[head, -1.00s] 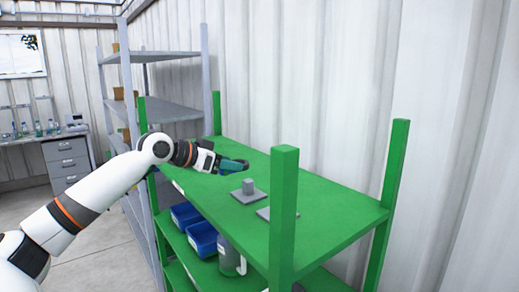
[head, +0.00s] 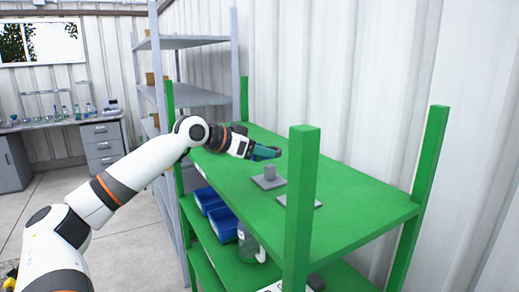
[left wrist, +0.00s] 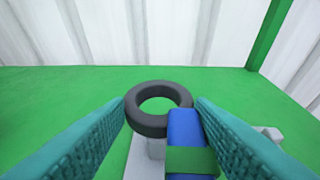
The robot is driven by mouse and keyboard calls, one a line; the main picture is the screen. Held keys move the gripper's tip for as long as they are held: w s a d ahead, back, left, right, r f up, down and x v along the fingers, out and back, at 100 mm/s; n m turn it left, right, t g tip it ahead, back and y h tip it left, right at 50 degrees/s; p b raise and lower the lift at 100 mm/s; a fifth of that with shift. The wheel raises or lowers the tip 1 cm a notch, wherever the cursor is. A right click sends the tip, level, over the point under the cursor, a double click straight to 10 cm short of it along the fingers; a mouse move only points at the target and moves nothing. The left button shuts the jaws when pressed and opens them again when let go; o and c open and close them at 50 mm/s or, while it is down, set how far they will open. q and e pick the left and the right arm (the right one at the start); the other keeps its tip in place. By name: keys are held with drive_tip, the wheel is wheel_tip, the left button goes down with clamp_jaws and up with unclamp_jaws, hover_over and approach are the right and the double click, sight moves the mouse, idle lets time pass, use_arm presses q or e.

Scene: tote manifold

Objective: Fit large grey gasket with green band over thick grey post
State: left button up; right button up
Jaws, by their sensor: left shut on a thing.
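The gasket is a dark grey ring (left wrist: 137,119) with a blue grip block (left wrist: 185,127) that carries a green band (left wrist: 190,161). My left gripper (head: 268,154) is shut on it, and the teal fingers flank the block in the left wrist view. The ring is held above the shelf, and green shelf shows through its hole. A thick grey post (head: 270,171) stands on a square grey base just below the fingertips. In the left wrist view, a grey upright piece (left wrist: 156,149) shows below the near rim of the ring, partly hidden. My right gripper is not in view.
The green shelf top (head: 350,215) is mostly clear. A flat grey plate (head: 300,202) lies on it to the right of the post. Green corner uprights (head: 301,195) rise at its edges. Blue bins (head: 222,222) and a grey container stand on the lower shelf.

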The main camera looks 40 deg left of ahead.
sight(266, 175)
use_arm(q)
drive_tip(key=shift+s+f+b, duration=0.1)
drive_tip(key=shift+f+b, duration=0.25)
drive_tip(key=shift+f, duration=0.2)
drive_tip(key=shift+f+b, duration=0.55)
drive_tip(key=shift+f, duration=0.1)
drive_tip(key=shift+d+f+b, duration=0.1)
drive_tip(key=shift+f+b, duration=1.2)
drive_tip(key=shift+f, duration=0.05)
drive_tip(key=shift+f+b, duration=0.4)
drive_tip(key=shift+f, duration=0.1)
drive_tip(key=shift+f+b, duration=0.55)
drive_tip(key=shift+b, duration=0.15)
drive_tip(key=o, duration=1)
